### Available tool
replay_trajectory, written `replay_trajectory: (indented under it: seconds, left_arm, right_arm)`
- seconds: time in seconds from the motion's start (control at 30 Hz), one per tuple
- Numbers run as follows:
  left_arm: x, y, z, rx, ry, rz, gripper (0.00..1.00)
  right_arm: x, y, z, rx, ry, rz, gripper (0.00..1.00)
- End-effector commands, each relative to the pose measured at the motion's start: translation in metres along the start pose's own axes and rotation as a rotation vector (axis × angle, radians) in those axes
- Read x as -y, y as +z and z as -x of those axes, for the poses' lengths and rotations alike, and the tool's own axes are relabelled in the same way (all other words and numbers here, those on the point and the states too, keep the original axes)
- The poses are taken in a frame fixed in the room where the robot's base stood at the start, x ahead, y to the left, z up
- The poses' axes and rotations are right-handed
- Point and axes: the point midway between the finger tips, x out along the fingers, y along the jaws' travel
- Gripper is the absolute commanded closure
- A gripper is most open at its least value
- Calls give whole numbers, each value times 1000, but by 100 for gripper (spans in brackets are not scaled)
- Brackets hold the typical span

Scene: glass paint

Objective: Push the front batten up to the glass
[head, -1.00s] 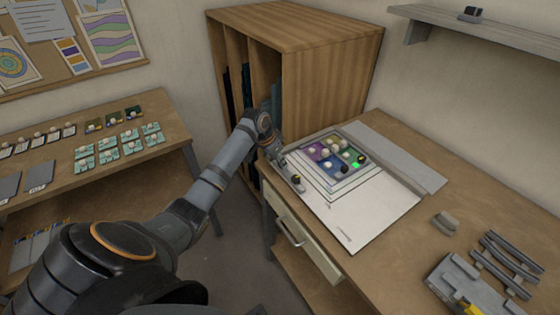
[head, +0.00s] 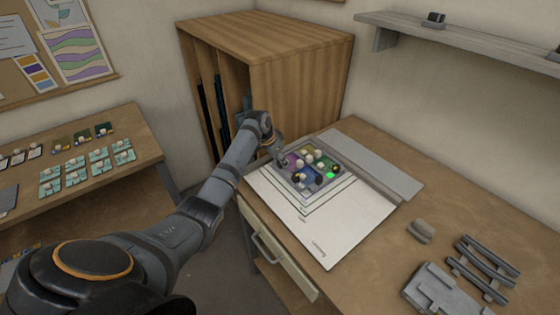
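The glass panel (head: 316,177), with coloured patches and several small round knobs on it, lies on a white sheet (head: 327,228) on the workbench. A thin grey strip (head: 291,184), perhaps the front batten, shows along the panel's front-left edge. I cannot tell if it touches the glass. My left gripper (head: 282,159) is low at the panel's left corner, partly hidden by its own wrist. It is too small to tell if it is open or shut. My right gripper is not in view.
A wide grey strip (head: 370,163) lies behind the panel. A small grey block (head: 421,231), dark bars (head: 484,268) and a grey fixture (head: 437,291) sit at the right. A wooden cabinet (head: 300,88) stands close behind my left arm. A shelf (head: 460,42) hangs above the bench.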

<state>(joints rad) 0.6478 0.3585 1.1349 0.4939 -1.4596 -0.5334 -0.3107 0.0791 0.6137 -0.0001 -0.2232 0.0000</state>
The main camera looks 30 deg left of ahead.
Motion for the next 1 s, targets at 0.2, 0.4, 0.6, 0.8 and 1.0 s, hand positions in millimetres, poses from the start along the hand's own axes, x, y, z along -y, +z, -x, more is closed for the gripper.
replay_trajectory:
  seconds: [0.2, 0.4, 0.6, 0.8, 1.0]
  left_arm:
    - [0, 2, -1, 4, 1, 1, 57]
    - [0, 2, 3, 5, 1, 1, 57]
    - [2, 2, 41, 3, -4, 0, 57]
    - [2, 2, 88, 4, -2, 0, 57]
    - [1, 1, 115, 4, 1, 1, 57]
  right_arm:
    - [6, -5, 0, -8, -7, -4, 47]
    - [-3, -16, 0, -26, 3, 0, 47]
    - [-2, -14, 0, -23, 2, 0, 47]
    - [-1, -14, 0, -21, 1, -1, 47]
    - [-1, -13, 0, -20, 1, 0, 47]
